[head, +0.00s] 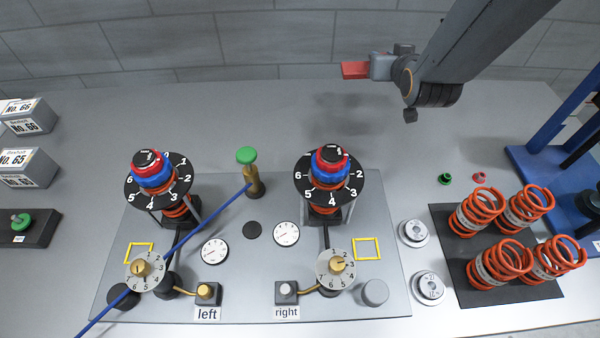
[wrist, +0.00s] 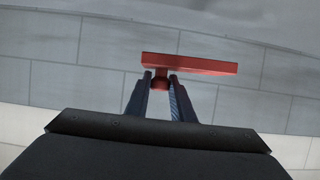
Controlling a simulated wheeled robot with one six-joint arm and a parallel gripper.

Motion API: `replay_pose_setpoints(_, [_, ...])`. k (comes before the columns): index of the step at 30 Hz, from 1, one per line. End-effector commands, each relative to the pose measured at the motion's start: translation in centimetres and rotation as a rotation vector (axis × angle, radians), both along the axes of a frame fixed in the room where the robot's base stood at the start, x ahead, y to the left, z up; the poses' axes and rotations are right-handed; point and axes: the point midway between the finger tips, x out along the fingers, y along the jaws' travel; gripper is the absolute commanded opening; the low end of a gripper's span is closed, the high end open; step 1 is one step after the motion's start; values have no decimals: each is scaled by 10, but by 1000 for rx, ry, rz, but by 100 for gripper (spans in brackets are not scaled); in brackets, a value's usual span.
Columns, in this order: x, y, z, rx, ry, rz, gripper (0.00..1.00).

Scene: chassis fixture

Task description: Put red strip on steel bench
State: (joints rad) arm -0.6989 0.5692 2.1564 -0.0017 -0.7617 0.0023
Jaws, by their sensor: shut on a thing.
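The red strip (head: 355,70) is held in the air above the back part of the steel bench (head: 260,110). My gripper (head: 373,68) is shut on it. The wrist view shows the red strip (wrist: 190,64) lying crosswise beyond the fingertips, with a short red stub (wrist: 161,83) between the fingers (wrist: 161,90). The strip is clear of the bench, and a soft shadow lies on the bench below. The bare back of the bench has no objects under the gripper.
A fixture plate (head: 260,270) with two dial columns and a green-topped knob (head: 247,156) stands in front. Orange springs (head: 500,262) sit on a dark mat at right. A blue frame (head: 545,150) stands far right. Labelled boxes (head: 28,168) are at left. A grey block wall (head: 200,45) closes the back.

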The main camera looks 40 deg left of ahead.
Motion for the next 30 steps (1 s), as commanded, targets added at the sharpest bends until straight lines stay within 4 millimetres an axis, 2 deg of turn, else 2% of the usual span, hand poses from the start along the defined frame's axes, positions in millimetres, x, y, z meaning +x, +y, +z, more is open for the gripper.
replay_pose_setpoints(5, [1, 0, -11, 0, 0, 0, 0])
replay_pose_setpoints(15, [2, 0, -63, 0, 0, 0, 0])
replay_pose_setpoints(20, [1, 0, -73, 1, -1, 0, 0])
replay_pose_setpoints(27, [1, 0, -102, 0, 0, 1, 0])
replay_pose_setpoints(30, [1, 0, -104, 1, -1, 0, 0])
